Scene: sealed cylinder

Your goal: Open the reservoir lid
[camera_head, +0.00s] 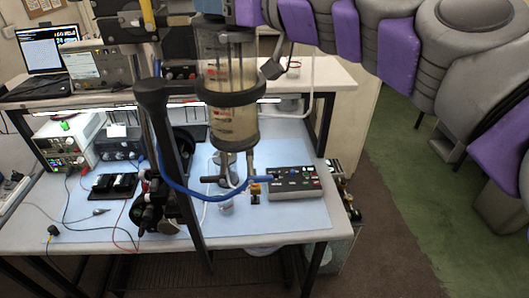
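The reservoir is an upright clear cylinder (231,125) with yellowish liquid and dark ring clamps, held above the bench in the middle of the camera_head view. Its upper end meets the top edge of the picture, and I cannot make out the lid there. My grey and purple arm comes in from the right along the top and ends beside the cylinder's upper part. My gripper's fingers cannot be made out; the arm's end is cut off by the top edge, so its contact with the lid is not shown.
A dark stand post (175,170) rises left of the cylinder, with a blue hose (195,192) curving below it. A control box with buttons (295,182) sits on the blue-matted bench (300,213). Instruments and a laptop (48,55) stand at left. Green floor (415,180) is open at right.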

